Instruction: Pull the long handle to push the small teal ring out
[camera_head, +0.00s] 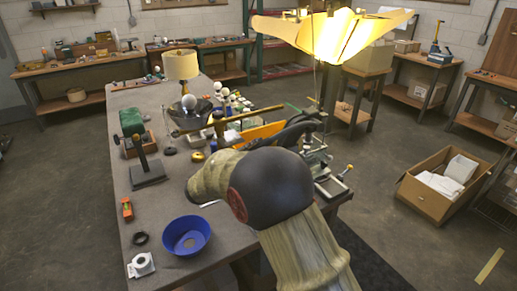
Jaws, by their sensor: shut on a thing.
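My gripper (297,128), dark and seen from behind, is over the far right part of the bench. It is shut on what appears to be the long handle; the grip itself is mostly hidden by my wrist and arm. A metal press-like fixture (329,184) with a yellow-knobbed lever (347,170) stands at the bench's right edge, just right of my arm. I cannot make out the small teal ring; the area around the fixture is partly covered by my arm.
A blue bowl (186,235), a black stand (148,172), a white part (141,265) and an orange block (127,209) are on the bench's (160,205) left side.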

